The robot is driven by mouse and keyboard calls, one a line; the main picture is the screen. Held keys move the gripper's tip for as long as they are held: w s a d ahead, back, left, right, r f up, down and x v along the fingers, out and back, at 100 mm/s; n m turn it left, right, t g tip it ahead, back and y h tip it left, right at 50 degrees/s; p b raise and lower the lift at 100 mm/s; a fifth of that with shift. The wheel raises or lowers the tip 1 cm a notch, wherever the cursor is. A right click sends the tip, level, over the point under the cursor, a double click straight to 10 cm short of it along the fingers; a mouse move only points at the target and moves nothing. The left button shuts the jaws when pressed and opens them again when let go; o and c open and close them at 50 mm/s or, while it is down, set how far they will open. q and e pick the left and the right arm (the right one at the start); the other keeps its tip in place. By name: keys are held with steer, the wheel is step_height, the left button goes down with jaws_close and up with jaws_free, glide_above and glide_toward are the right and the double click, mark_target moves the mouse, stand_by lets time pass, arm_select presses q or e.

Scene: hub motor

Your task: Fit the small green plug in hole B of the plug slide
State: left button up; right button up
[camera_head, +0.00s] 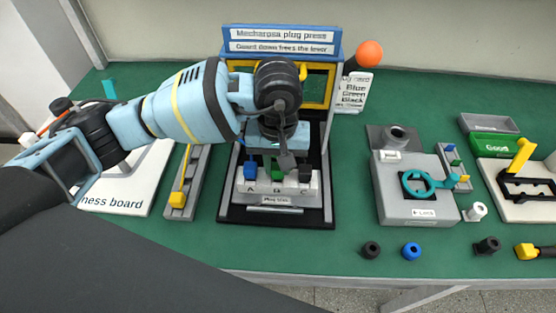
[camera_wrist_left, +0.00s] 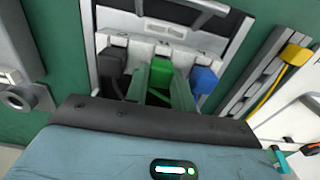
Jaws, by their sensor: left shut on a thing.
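The plug slide (camera_head: 275,199) is a pale block with letters along its front, at the base of the plug press. The small green plug (camera_head: 276,173) is at the middle place, B, between a blue plug (camera_head: 250,171) on the left and a black plug (camera_head: 305,174) on the right. My left gripper (camera_head: 285,162) points down over the slide and is shut on the green plug, which also shows between its fingers in the left wrist view (camera_wrist_left: 160,73). The fingers partly hide hole B, so I cannot tell how deep the plug sits. My right gripper is not in view.
The press frame (camera_head: 282,38) stands behind the slide, with an orange-knobbed lever (camera_head: 369,54) and a card (camera_head: 354,92) reading Blue, Green, Black. A grey fixture (camera_head: 417,190) with a teal handle stands right. Several loose caps lie along the front edge.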

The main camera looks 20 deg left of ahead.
arm_select(q)
steer(key=shift+f, duration=0.2)
steer(key=o, duration=1)
steer(key=shift+o, duration=0.2)
steer(key=shift+r, duration=4)
